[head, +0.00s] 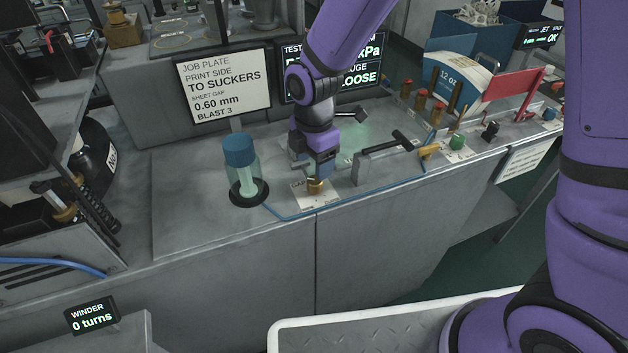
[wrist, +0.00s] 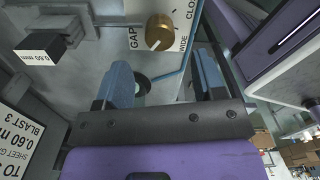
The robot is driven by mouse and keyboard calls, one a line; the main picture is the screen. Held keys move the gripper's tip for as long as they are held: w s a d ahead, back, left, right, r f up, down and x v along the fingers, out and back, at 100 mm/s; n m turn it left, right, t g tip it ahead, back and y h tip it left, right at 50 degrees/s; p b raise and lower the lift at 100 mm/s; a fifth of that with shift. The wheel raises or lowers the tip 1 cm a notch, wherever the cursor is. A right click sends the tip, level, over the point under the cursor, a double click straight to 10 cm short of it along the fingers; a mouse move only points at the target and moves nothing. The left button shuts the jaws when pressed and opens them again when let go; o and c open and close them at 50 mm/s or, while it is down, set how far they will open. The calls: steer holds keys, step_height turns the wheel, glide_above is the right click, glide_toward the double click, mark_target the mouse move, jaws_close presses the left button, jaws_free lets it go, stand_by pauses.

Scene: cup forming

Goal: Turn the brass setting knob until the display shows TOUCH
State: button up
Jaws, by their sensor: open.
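The brass setting knob (head: 316,186) sits on a pale plate at the front of the grey bench. My gripper (head: 318,162) points down just above the knob in the head view. In the wrist view my gripper (wrist: 162,63) has its two blue fingers spread apart, with nothing between them, and the knob lies just beyond the tips. The black display (head: 358,78) ends in LOOSE; my arm hides part of it.
A blue-capped clear jar (head: 241,170) stands left of the knob. A black-handled lever (head: 385,148) is close to its right. A job plate sign (head: 222,85) stands behind. A blue tube (head: 290,217) runs along the bench front.

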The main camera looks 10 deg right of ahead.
mark_target(314, 181)
step_height(314, 181, down, 6)
steer(key=shift+f, duration=0.25)
steer(key=shift+c, duration=0.4)
steer(key=c, duration=0.8)
steer(key=shift+c, duration=0.2)
steer(key=shift+m, duration=0.4)
steer(key=m, duration=0.3)
steer(key=shift+w+m, duration=0.1)
steer(key=shift+m, duration=1.9)
steer(key=shift+r, duration=0.1)
